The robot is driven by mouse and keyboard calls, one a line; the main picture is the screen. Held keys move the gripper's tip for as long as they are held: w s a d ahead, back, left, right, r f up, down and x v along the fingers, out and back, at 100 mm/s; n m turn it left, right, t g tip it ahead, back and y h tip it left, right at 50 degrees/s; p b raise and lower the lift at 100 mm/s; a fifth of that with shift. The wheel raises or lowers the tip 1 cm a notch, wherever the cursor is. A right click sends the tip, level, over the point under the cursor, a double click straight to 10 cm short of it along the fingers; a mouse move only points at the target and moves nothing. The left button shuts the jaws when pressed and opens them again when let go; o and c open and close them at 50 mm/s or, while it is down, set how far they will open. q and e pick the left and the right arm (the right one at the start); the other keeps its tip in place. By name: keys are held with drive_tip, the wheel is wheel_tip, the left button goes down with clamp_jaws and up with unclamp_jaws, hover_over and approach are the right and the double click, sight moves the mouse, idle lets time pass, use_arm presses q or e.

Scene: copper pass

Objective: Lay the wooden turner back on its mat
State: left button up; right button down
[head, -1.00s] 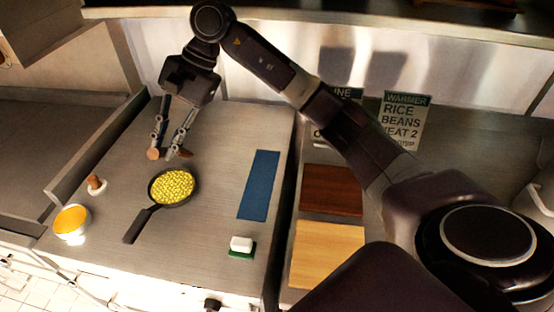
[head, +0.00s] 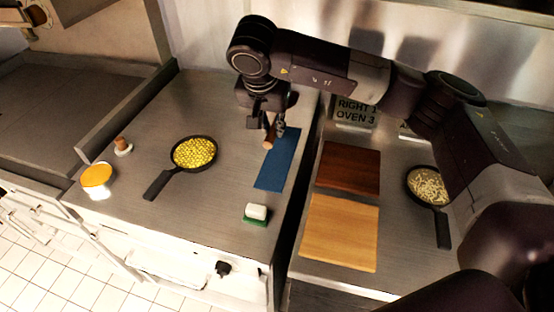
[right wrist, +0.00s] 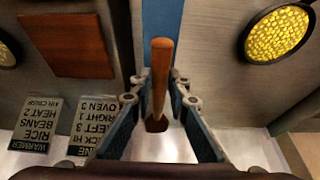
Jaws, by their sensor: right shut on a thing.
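The wooden turner (head: 268,140) is held in my right gripper (head: 273,127), at the far end of the blue mat (head: 272,175). In the right wrist view the turner's brown wood (right wrist: 161,75) stands between the two fingers of the right gripper (right wrist: 158,90), which are shut on it. The blue mat (right wrist: 162,15) shows behind it there. The turner is over or just beside the mat's far part; I cannot tell whether it touches. Part of it is hidden by the gripper. My left gripper is not in view.
A pan of yellow food (head: 194,153) stands left of the mat. Dark (head: 350,167) and light (head: 338,233) boards lie to the right, with another pan (head: 428,187) beyond. The mat's near part is clear.

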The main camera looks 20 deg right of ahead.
drive_tip(key=p, duration=0.2)
hover_over(275, 169)
drive_tip(key=s, duration=0.1)
drive_tip(key=f, duration=0.5)
drive_tip(key=a+f, duration=0.1)
drive_tip(key=f, duration=0.2)
drive_tip(key=shift+s, duration=0.2)
drive_tip(key=shift+w+f, duration=0.1)
drive_tip(key=shift+f, duration=0.5)
wheel_tip(275, 169, down, 4)
drive_tip(key=shift+r+p, duration=0.1)
drive_tip(key=shift+p, duration=0.6)
drive_tip(key=shift+f, duration=0.35)
drive_tip(key=c, duration=1.8)
unclamp_jaws()
drive_tip(key=shift+c, duration=0.2)
drive_tip(key=shift+r, duration=0.1)
